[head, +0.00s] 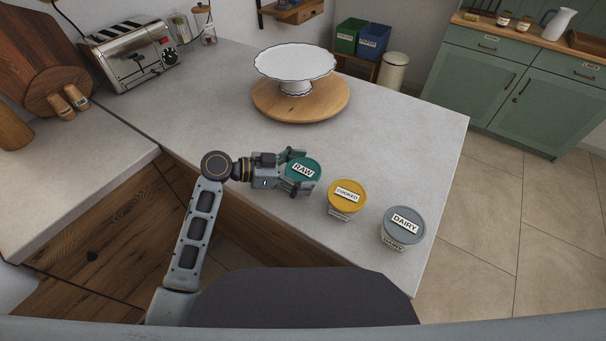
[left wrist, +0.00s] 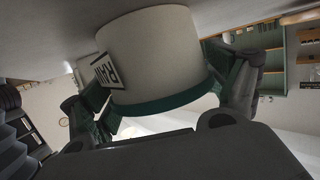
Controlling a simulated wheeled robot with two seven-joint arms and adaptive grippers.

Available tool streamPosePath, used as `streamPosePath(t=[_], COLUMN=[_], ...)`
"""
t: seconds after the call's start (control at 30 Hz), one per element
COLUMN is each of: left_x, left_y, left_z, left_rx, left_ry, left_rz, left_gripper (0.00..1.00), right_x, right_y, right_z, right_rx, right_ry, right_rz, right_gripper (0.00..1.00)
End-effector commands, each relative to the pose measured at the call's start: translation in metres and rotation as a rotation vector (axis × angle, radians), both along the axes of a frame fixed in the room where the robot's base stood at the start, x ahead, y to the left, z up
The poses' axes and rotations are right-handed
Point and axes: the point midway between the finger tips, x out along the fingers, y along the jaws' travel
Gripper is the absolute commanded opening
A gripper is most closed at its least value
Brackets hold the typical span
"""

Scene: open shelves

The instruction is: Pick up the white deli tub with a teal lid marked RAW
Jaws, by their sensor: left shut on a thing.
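The white deli tub with a teal lid marked RAW (head: 304,168) is at the left end of a row of tubs on the grey worktop. My left gripper (head: 300,176) is shut on it, with a finger on either side. In the left wrist view the tub's white wall (left wrist: 150,55), its RAW label and its teal rim show upside down between the fingers (left wrist: 170,100). In that view the tub's base seems close to the worktop; I cannot tell whether it touches. My right gripper is not in view.
A yellow-lidded COOKED tub (head: 345,198) stands just right of the held tub. A grey-lidded DAIRY tub (head: 403,228) stands farther right, near the worktop's edge. Behind is a white cake stand (head: 296,62) on a round wooden board (head: 262,104). A toaster (head: 133,54) stands back left.

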Motion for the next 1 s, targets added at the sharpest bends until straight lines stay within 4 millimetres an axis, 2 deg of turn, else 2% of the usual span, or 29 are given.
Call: streamPosePath(t=[0.27,0.8,1.0], left_x=[0.000,0.001,0.001], left_y=[0.000,0.000,0.000], left_z=[0.011,0.084,0.098], left_rx=[0.000,0.000,-0.001], left_ry=[-0.003,-0.005,-0.001], left_rz=[-0.001,0.000,0.001], left_gripper=[0.55,0.55,0.55], right_x=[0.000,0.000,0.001], right_y=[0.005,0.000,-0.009], right_z=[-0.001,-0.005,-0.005], right_rx=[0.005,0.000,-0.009], right_ry=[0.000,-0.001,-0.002], right_rz=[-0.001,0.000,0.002], right_gripper=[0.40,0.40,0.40])
